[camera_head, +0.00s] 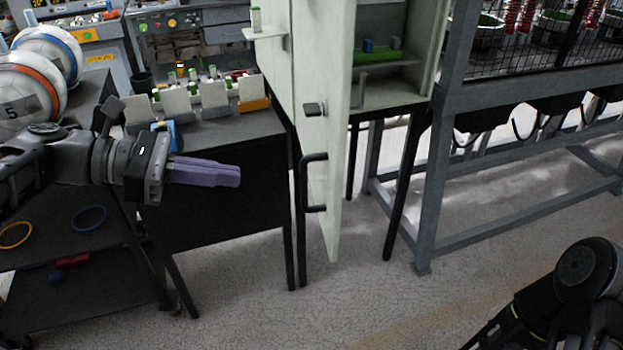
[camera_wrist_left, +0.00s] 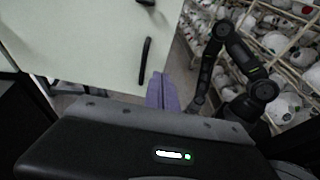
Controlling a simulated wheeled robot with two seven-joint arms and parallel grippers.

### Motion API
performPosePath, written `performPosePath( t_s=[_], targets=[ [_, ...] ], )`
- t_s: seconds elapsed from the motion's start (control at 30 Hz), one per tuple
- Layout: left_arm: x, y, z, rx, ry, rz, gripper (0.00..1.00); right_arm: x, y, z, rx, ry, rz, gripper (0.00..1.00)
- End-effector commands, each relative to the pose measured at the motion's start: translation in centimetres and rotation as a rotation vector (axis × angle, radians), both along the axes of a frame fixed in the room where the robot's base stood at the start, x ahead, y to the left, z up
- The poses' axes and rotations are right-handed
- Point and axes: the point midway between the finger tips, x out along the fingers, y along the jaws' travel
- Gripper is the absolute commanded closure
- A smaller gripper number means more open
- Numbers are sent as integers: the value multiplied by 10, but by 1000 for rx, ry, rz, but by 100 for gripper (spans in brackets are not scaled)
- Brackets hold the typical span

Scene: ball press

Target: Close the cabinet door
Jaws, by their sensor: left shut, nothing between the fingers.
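The cabinet (camera_head: 395,85) is pale green-white and stands on black legs. Its door (camera_head: 325,150) is swung open toward me, seen nearly edge-on in the head view. The door has a black bar handle (camera_head: 304,185) and a dark knob (camera_head: 314,109) above it. My left gripper (camera_head: 238,176) has purple fingers that are shut and empty, to the left of the door and apart from it in the head view. In the left wrist view the purple fingers (camera_wrist_left: 161,92) show near the lower end of the handle (camera_wrist_left: 145,60). I cannot tell whether they touch. My right gripper is out of view.
A dark table (camera_head: 235,130) with white holders stands behind my left gripper. Large white balls (camera_head: 25,90) lie at the left. A grey metal rack (camera_head: 440,150) stands right of the cabinet. The floor (camera_head: 330,310) in front is clear.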

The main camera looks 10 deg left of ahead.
Motion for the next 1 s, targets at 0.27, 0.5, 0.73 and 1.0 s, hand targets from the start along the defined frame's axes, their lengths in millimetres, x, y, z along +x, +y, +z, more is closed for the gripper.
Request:
performPosePath(
  t_s=[0.27, 0.5, 0.73, 1.0],
  targets=[
    [3, -6, -5, 3, -1, 4, 100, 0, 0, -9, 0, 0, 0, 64],
    [11, -23, -15, 2, 2, 3, 100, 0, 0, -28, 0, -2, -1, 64],
    [19, -44, -22, 3, 0, 4, 100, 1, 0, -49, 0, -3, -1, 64],
    [39, -98, -30, 2, 1, -4, 100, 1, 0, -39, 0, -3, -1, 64]
  ],
)
